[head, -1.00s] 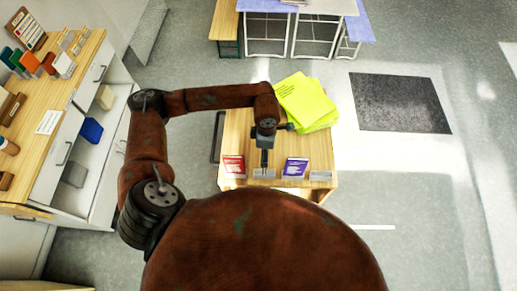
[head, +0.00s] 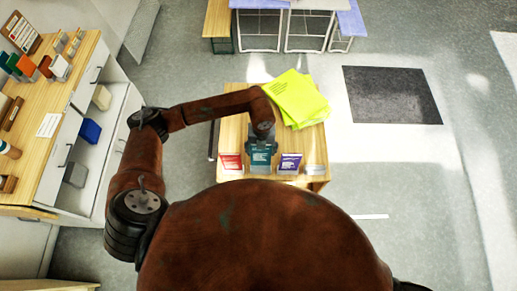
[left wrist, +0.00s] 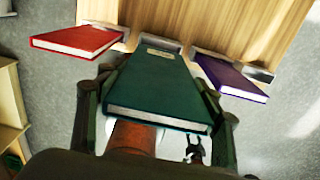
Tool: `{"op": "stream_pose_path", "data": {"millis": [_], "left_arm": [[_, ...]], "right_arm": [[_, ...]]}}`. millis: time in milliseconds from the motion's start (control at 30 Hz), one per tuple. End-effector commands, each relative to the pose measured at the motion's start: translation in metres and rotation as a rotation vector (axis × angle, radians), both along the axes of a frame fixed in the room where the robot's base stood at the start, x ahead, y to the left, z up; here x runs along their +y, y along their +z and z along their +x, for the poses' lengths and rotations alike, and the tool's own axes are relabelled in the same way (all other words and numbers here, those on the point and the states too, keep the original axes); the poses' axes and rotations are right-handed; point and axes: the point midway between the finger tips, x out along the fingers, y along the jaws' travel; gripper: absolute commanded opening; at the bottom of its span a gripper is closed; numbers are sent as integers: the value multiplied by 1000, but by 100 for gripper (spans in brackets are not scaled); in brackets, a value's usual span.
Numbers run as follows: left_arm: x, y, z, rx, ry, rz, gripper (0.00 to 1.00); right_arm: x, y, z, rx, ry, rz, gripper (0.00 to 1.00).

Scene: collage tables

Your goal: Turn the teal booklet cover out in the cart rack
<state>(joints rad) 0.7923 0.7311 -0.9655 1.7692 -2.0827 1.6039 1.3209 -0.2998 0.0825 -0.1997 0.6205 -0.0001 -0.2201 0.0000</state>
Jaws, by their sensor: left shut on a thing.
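My left gripper (head: 262,143) is shut on the teal booklet (head: 260,158) at the front edge of the wooden cart (head: 236,130). In the head view the booklet's lettered teal face shows, partly covered by the gripper. In the left wrist view the teal booklet (left wrist: 155,85) lies between my fingers, with a pale label near its far end, by a grey holder (left wrist: 165,44). I cannot tell whether it is seated there. My right gripper (left wrist: 194,151) shows small and dark in the left wrist view, its fingers apart.
A red booklet (head: 231,162) stands left of the teal one and a purple booklet (head: 290,163) right of it. An empty-looking holder (head: 315,170) is at the right end. Lime sheets (head: 297,98) lie on the cart's back right. A shelf cabinet (head: 75,130) stands left.

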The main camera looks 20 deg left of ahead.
Motion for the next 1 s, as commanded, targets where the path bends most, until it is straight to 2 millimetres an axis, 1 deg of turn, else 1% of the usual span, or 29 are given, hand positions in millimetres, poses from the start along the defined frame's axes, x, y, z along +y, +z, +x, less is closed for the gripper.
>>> {"op": "stream_pose_path", "data": {"millis": [167, 600, 1000], "left_arm": [[0, -8, 0, 1, 3, 0, 34], [0, -37, -1, 0, 1, 0, 34], [0, -39, 0, 0, 1, 0, 34]], "right_arm": [[0, -4, 0, 0, 0, 0, 40], [5, -20, 0, 1, -1, 5, 40], [5, -20, -1, 1, -1, 5, 40]]}}
